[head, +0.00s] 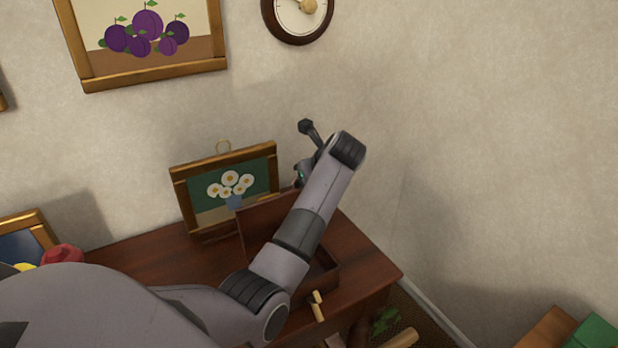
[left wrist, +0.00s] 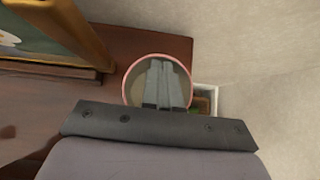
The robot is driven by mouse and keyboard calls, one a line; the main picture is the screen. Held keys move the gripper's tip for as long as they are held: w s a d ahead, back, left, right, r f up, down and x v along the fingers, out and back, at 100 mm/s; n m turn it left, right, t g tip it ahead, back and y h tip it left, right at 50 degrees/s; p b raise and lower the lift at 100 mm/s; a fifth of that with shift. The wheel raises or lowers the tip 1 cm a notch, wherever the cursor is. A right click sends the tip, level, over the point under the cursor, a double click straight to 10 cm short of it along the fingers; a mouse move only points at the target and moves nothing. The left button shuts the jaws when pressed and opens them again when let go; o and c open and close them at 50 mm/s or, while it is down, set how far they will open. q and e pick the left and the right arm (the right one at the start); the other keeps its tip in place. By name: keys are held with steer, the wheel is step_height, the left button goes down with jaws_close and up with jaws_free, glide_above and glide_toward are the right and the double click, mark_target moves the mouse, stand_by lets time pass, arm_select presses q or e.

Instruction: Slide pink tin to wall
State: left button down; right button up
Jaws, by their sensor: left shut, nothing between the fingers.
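The pink tin (left wrist: 135,82) shows in the left wrist view as a round, open-topped tin with a pink rim and a greyish inside, near the end of the brown tabletop (left wrist: 150,46). My left gripper (left wrist: 165,68) is shut and empty. Its fingers overlap the tin's opening in that view; I cannot tell whether they reach inside or touch it. In the head view my left arm hides the tin and the fingertips. The wall (head: 480,130) rises behind the table. My right gripper is not in view.
A framed daisy picture (head: 226,190) stands on the table (head: 140,255) left of my arm. An open wooden box (head: 325,280) lies partly behind the arm. A red object (head: 62,253) is at the left. A green box (head: 597,332) is at lower right.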

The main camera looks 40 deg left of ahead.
arm_select(q)
steer(key=shift+w+a+b, duration=0.25)
steer(key=shift+a+b, duration=0.1)
steer(key=shift+a, duration=0.2)
steer(key=shift+w+a+b, duration=0.25)
steer(key=shift+a+b, duration=0.05)
steer(key=shift+a, duration=0.25)
steer(key=shift+w+a, duration=0.2)
steer(key=shift+a, duration=0.3)
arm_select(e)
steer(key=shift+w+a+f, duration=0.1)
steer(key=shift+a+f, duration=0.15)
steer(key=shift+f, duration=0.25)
arm_select(q)
steer(key=shift+r, duration=0.1)
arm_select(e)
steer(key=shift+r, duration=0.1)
